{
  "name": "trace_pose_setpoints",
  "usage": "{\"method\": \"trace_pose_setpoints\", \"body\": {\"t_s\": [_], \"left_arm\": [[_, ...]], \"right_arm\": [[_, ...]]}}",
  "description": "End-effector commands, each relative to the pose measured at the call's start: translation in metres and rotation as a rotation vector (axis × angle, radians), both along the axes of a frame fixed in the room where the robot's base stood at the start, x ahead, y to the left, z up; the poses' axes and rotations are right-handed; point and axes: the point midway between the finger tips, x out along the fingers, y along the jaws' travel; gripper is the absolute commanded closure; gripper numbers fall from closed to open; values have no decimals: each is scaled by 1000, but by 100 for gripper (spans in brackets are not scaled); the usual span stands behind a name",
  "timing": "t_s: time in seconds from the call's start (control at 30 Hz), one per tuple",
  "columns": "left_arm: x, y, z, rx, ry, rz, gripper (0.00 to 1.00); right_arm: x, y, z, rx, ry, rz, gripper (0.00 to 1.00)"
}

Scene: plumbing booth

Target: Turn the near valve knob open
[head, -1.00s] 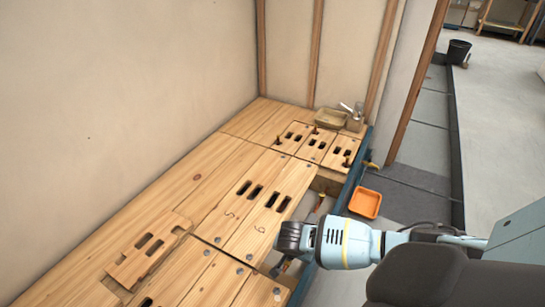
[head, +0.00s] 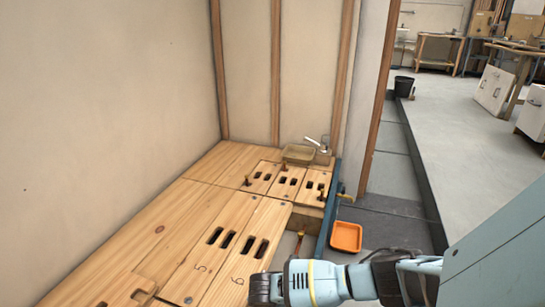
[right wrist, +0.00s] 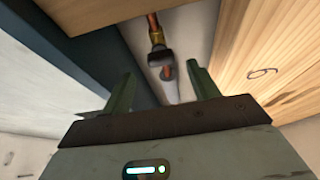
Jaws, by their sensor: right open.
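A dark valve knob (right wrist: 161,57) on a brass fitting and copper pipe shows in the right wrist view, in a gap in the floor. My right gripper (right wrist: 160,70) is open, with one finger on each side of the picture's middle. The knob appears between and beyond the fingertips; I see no contact. In the head view my right gripper (head: 263,289) is at the bottom, over the near end of the floor gap, and hides what lies beneath. A copper pipe piece (head: 299,243) shows in the gap beyond it. My left gripper is not in view.
Wooden floor boards (head: 190,240) with slots border the gap on the left. A dark blue beam (head: 327,225) runs along its right. An orange tray (head: 346,237) lies beyond the beam. A shallow tan tray (head: 299,154) sits at the far end. A wooden board crosses above the knob.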

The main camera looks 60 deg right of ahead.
Motion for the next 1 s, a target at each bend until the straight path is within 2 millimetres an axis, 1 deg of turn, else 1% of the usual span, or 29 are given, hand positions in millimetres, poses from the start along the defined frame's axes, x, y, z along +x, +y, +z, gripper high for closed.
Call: {"method": "trace_pose_setpoints", "body": {"t_s": [0.03,0.1,0.3,0.43,0.67,0.7,1.0], "left_arm": [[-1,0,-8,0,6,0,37],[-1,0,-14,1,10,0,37],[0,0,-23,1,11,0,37],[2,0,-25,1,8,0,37],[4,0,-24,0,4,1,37],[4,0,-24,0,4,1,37],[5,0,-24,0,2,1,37]], "right_arm": [[1,-3,-11,-1,1,1,40],[2,-7,-18,-2,0,0,40],[4,-13,-34,0,0,0,40],[5,-15,-37,0,-1,2,40],[5,-15,-37,1,-2,1,40],[5,-15,-37,1,-2,1,41],[5,-15,-37,0,-1,2,81]]}}
